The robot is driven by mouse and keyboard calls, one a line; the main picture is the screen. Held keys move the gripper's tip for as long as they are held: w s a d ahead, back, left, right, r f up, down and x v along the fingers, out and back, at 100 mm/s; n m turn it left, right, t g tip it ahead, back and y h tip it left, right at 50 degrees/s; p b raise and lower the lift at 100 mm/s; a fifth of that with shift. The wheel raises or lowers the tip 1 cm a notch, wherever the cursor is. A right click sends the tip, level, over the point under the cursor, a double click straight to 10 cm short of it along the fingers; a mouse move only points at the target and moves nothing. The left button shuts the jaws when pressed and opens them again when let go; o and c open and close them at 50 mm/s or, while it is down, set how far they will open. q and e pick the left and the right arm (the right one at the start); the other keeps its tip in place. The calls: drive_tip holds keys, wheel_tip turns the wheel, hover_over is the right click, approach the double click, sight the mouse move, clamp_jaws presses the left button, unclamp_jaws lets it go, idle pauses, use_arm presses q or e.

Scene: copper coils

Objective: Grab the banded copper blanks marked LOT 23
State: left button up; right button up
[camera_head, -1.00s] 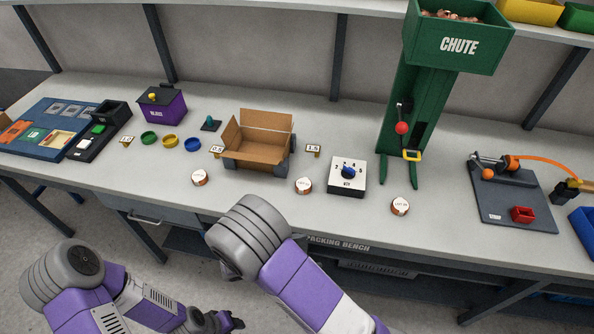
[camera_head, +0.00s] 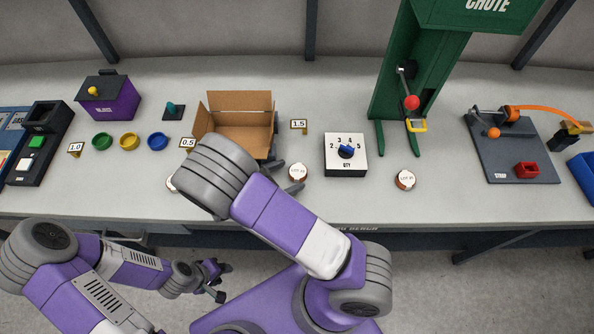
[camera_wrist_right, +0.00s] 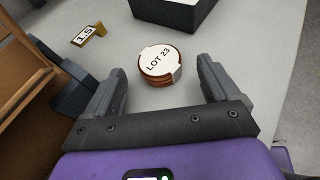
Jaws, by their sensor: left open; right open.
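A round copper blank with a white top reading LOT 23 (camera_wrist_right: 160,60) lies on the bench in the right wrist view. It is the middle blank (camera_head: 298,172) in the head view, where its lettering is too small to read surely. My right gripper (camera_wrist_right: 158,88) is open, its fingers either side and short of the blank, not visibly touching it. In the head view my right gripper (camera_head: 288,178) is partly hidden by my arm. My left gripper (camera_head: 221,282) is open and empty, low before the bench.
An open cardboard box (camera_head: 238,103) stands behind the middle blank, close to my right gripper. The QTY dial box (camera_head: 346,166) is right of it, with a 1.5 card (camera_head: 299,125) behind. The green chute (camera_head: 408,75) and strap station (camera_head: 510,150) stand farther right.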

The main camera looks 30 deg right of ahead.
sight(296, 172)
drive_tip(key=shift+x, duration=1.55)
drive_tip(key=shift+r, duration=0.1)
drive_tip(key=shift+c, duration=0.5)
drive_tip(key=shift+w, duration=0.1)
drive_tip(key=c, duration=1.2)
